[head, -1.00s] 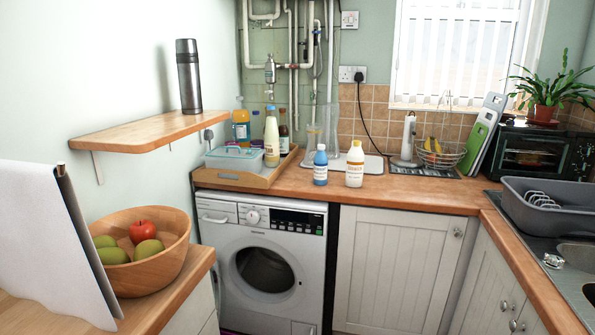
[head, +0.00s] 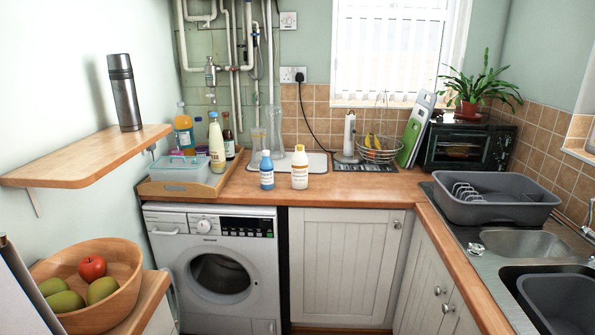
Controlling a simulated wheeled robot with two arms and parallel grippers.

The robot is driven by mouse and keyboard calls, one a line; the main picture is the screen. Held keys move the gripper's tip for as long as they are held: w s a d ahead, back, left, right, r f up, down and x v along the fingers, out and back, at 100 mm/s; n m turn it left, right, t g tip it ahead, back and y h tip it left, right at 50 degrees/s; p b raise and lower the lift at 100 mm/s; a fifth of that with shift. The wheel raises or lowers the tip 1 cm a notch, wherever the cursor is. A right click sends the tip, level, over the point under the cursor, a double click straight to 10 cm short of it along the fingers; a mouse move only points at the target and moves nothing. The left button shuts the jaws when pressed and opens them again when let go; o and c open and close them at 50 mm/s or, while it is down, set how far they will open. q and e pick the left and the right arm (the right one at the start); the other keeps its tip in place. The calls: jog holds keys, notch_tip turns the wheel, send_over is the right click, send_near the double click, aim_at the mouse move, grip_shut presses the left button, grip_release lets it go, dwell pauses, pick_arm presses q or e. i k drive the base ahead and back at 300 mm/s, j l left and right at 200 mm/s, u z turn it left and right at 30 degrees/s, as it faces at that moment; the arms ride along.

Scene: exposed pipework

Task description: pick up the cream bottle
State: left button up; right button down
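A short cream-white bottle (head: 299,167) with a tan cap and a label stands upright on the wooden counter (head: 340,190). A blue bottle (head: 266,170) with a white cap stands just left of it, with a small gap between them. A taller pale-cream bottle (head: 217,147) stands in the wooden tray (head: 200,191) further left. From the task's words I cannot tell for sure which of the two pale bottles is meant. Neither of my grippers is in view.
The tray also holds a blue-lidded box (head: 182,169) and other bottles. A wire fruit basket (head: 377,148) stands back right, a grey dish rack (head: 494,203) at right. A washing machine (head: 216,265) and cabinets front the counter. A shelf (head: 85,158) juts out at left.

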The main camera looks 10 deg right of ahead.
aim_at(299, 161)
jog(key=i+j+z, duration=0.1)
jog(key=i+z, duration=0.2)
jog(key=i, duration=1.15)
